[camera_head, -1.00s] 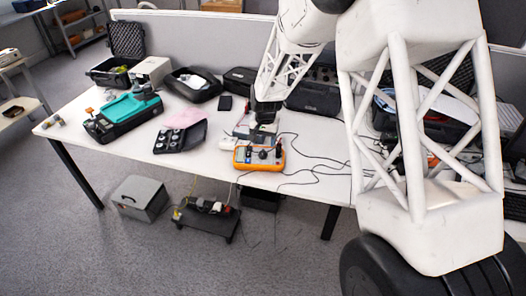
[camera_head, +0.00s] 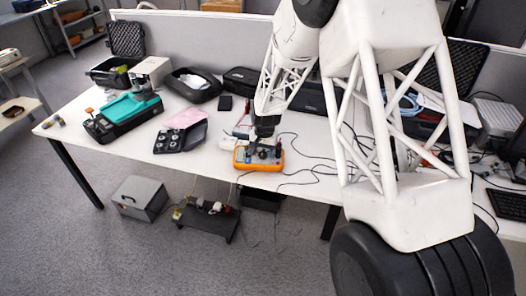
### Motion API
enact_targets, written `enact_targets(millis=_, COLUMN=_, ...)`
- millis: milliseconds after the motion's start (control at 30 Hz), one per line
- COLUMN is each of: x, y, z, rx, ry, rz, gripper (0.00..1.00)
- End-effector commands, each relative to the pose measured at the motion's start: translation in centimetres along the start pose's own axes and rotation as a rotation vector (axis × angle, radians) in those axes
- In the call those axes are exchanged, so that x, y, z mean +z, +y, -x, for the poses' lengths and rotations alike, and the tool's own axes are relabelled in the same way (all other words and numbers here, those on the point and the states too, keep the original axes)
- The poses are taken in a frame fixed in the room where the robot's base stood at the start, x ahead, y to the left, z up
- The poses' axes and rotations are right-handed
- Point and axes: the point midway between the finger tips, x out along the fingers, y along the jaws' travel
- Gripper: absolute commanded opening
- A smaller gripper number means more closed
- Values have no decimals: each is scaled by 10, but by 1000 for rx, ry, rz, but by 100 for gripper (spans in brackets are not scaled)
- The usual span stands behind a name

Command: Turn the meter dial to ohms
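The meter (camera_head: 243,165) is an orange-rimmed box lying face up near the front edge of the white table, in the middle of the head view. Its face has several small knobs and sockets, too small to read. My gripper (camera_head: 264,148) is dark and points down over the right-hand part of the meter's face. Its fingertips are at or just above the dial, which is largely hidden behind them. I cannot tell whether the fingers touch the dial or how far apart they are. The dial's setting cannot be read.
Thin black cables (camera_head: 300,160) lie on the white table (camera_head: 205,165) right of the meter. A black tray (camera_head: 180,137) with a pink sheet and a teal-and-black device (camera_head: 125,113) stand to the left. A black phone-like item (camera_head: 225,103) lies behind. My arm hides much of the right side.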

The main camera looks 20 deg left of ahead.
Motion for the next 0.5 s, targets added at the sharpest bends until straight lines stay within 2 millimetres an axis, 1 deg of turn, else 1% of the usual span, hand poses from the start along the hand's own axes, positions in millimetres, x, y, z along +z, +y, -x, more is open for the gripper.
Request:
enact_targets(millis=33, x=0, y=0, z=0, rx=0, ry=0, rz=0, gripper=51)
enact_targets(millis=267, x=0, y=0, z=0, rx=0, ry=0, rz=0, gripper=16)
enact_targets(millis=300, x=0, y=0, z=0, rx=0, ry=0, rz=0, gripper=13)
enact_targets(millis=500, x=0, y=0, z=0, rx=-3, ry=0, rz=-12, gripper=13)
